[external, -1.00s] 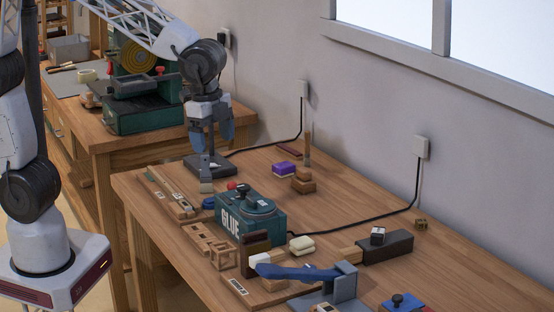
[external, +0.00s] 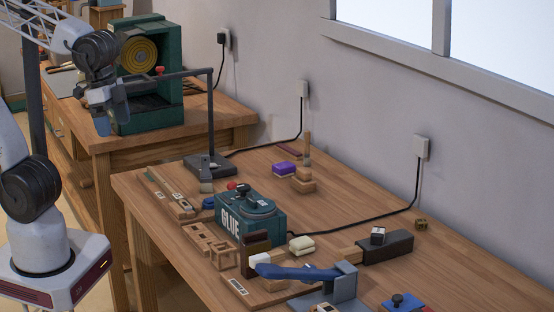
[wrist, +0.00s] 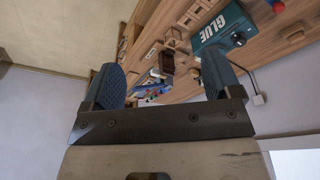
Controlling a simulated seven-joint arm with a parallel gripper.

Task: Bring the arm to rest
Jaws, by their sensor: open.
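My gripper (external: 112,116) hangs in the air at the upper left of the external view, left of the wooden workbench (external: 330,195) and in front of the green machine on the back bench. It is apart from everything on the bench. In the wrist view its two blue fingers (wrist: 163,80) are spread apart with nothing between them. The bench top and a teal glue box (wrist: 222,27) show beyond the fingers. My arm's upper links are partly cut off by the left edge of the external view.
A dark stand (external: 210,130) with a tall post and horizontal arm rises at the workbench's far left corner, reaching toward my gripper. The green machine (external: 150,75) stands behind. The glue box (external: 250,215), a blue-handled tool (external: 297,272) and wooden blocks occupy the workbench.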

